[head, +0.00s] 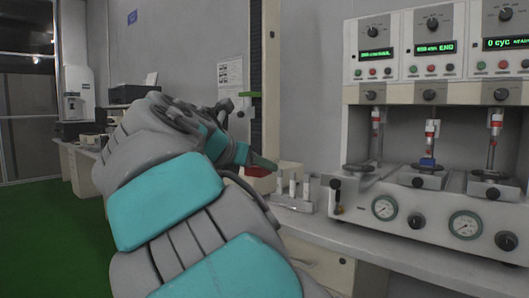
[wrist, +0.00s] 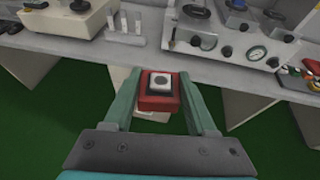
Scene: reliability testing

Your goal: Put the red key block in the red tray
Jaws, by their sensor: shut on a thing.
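The red key block (wrist: 145,103) is a red block with a dark square and a pale button on top. It sits between the two teal fingers of my gripper (wrist: 158,84) in the wrist view, held over the green floor just in front of the bench edge. In the head view my gripper (head: 255,161) points right, towards the bench, with a red patch just below its finger; I cannot tell for certain that this is the block. I cannot make out a red tray clearly. A red item (wrist: 313,64) is cut off at the wrist view's right edge.
The grey bench (wrist: 150,63) runs across the wrist view. A test rig (head: 430,190) with gauges and dials stands on it at right. A white rack with pale tubes (head: 293,192) and a beige device (wrist: 72,24) stand left of the rig. Green floor lies open at left.

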